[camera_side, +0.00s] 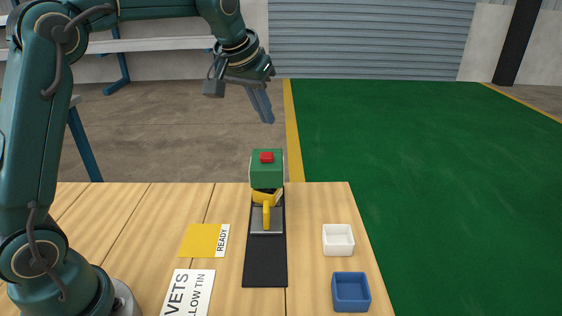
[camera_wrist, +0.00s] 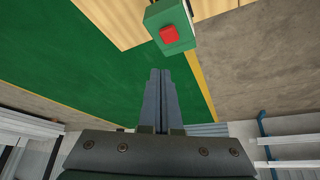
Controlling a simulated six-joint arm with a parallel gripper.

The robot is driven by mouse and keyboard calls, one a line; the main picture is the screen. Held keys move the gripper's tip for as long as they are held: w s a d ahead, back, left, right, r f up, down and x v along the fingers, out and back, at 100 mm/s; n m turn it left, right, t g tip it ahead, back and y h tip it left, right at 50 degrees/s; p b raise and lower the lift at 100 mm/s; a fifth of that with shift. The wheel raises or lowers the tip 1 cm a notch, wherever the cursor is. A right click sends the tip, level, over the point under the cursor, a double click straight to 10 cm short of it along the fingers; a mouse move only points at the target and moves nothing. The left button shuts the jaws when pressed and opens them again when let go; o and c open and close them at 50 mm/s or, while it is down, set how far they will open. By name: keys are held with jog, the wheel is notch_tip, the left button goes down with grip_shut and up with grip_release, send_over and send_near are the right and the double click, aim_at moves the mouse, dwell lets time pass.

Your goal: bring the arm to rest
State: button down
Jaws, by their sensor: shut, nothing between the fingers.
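My gripper (camera_side: 267,118) hangs in the air above and behind the far edge of the table, with its fingers pointing down. Its two fingers (camera_wrist: 160,72) lie together in the wrist view, with nothing between them. Below it in the side view stands a green block (camera_side: 266,174) with a red piece (camera_side: 266,157) on top. The green block also shows in the wrist view (camera_wrist: 180,15), past the fingertips and clear of them.
A yellow clamp-like part (camera_side: 266,212) stands on a grey plate on a black strip (camera_side: 265,268). A yellow READY card (camera_side: 202,240), a white VETS card (camera_side: 188,297), a white tray (camera_side: 338,253) and a blue tray (camera_side: 350,305) lie on the wooden table (camera_side: 110,215). The air around my gripper is clear.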

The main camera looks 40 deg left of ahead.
jog(key=s+d+r+m+t, duration=0.1)
jog(key=s+d+r, duration=0.1)
jog(key=s, duration=0.4)
jog(key=s+d+r, duration=0.2)
jog(key=s+d, duration=0.1)
jog(key=s, duration=0.3)
jog(key=s+d+f+m+h, duration=0.1)
jog(key=s+d+f, duration=0.1)
jog(key=s+f, duration=0.7)
jog(key=s, duration=0.2)
jog(key=shift+s+m+g, duration=0.3)
jog(key=shift+s+g, duration=0.05)
jog(key=shift+g, duration=0.05)
